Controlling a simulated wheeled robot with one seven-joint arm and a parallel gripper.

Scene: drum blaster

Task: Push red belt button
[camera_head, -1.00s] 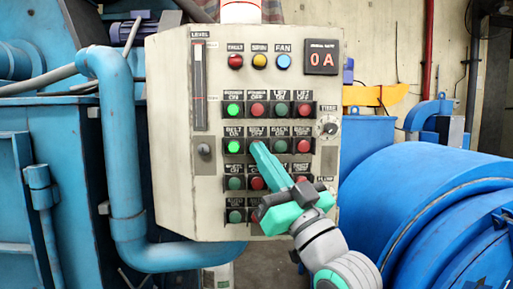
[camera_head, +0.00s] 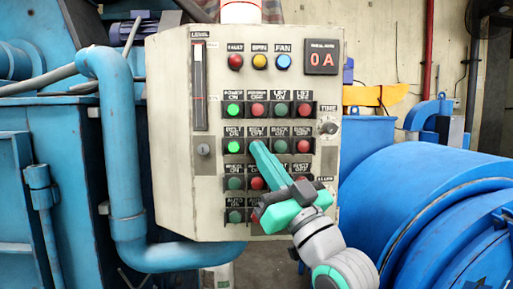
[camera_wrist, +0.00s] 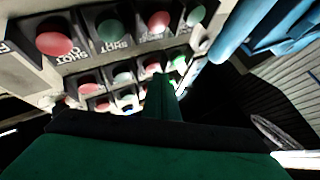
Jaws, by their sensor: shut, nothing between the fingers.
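The control panel (camera_head: 175,180) is a beige box with rows of red and green buttons under black labels. The red belt button, under the "BELT OFF" label (camera_head: 257,133), is mostly hidden behind my gripper's tip in the head view. My gripper (camera_head: 256,146) is teal and shut with nothing in it. Its tip is at the belt button's spot; I cannot tell whether it touches. The green belt-on button (camera_head: 234,147) to the left is lit. In the wrist view my gripper (camera_wrist: 160,82) points at the button rows, its tip among red and green buttons.
A lit green button (camera_head: 233,110) and a red one (camera_head: 258,110) sit just above. Another red button (camera_head: 303,147) is to the right. A blue pipe (camera_head: 122,150) runs along the panel's left side. A large blue drum (camera_head: 420,205) stands at the right.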

